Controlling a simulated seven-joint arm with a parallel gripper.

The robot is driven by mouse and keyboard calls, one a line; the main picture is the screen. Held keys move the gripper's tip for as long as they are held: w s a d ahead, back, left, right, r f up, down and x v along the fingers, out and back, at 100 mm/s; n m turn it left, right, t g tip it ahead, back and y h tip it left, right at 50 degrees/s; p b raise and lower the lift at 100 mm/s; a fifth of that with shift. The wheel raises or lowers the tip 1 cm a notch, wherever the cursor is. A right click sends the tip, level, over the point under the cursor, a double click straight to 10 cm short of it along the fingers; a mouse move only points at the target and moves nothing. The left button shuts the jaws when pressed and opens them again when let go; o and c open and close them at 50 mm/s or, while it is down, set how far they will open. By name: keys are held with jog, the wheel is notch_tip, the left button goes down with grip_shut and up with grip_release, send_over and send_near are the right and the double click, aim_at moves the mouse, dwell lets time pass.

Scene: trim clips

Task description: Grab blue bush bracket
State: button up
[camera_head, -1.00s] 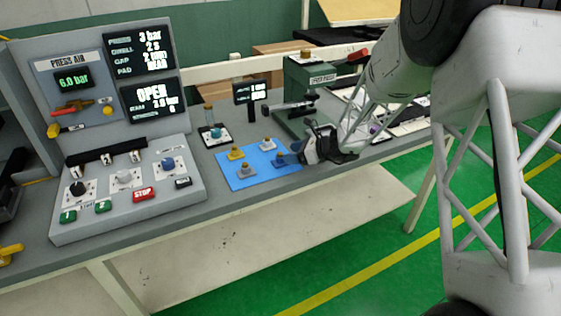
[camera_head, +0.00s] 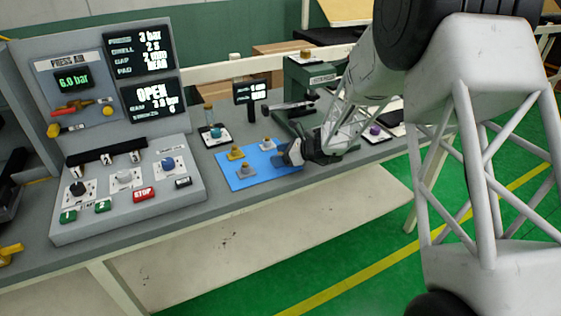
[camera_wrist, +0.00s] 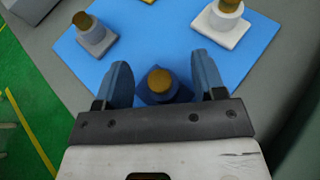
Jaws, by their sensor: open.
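The blue bush bracket (camera_wrist: 158,95) has a dark blue base and a round gold-brown top. In the wrist view it lies between the two fingers of my gripper (camera_wrist: 160,62), low in the picture near the palm. The fingers stand apart on either side, with a gap to its round top. In the head view my gripper (camera_head: 289,153) is over the right side of the blue mat (camera_head: 258,161) and hides the blue bracket.
A grey bracket (camera_head: 246,171), a yellow bracket (camera_head: 235,154) and a white bracket (camera_head: 267,144) share the mat. A small stand with a teal part (camera_head: 215,133) is behind it. The control panel (camera_head: 125,190) stands left; a green press (camera_head: 305,85) stands behind.

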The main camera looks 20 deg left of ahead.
dwell(0.5)
jog(key=c, duration=1)
jog(key=shift+c, duration=0.2)
jog(key=shift+r, duration=0.1)
jog(key=shift+r, duration=0.45)
notch_tip(320, 180, up, 3)
jog(key=shift+s+d+f, duration=0.1)
jog(key=shift+s+f, duration=0.05)
jog(key=shift+f, duration=0.05)
jog(key=s+d+r, duration=0.1)
jog(key=s+d, duration=0.7)
jog(key=s, duration=0.5)
jog(key=shift+s+r, duration=0.15)
jog(key=shift+s, duration=0.05)
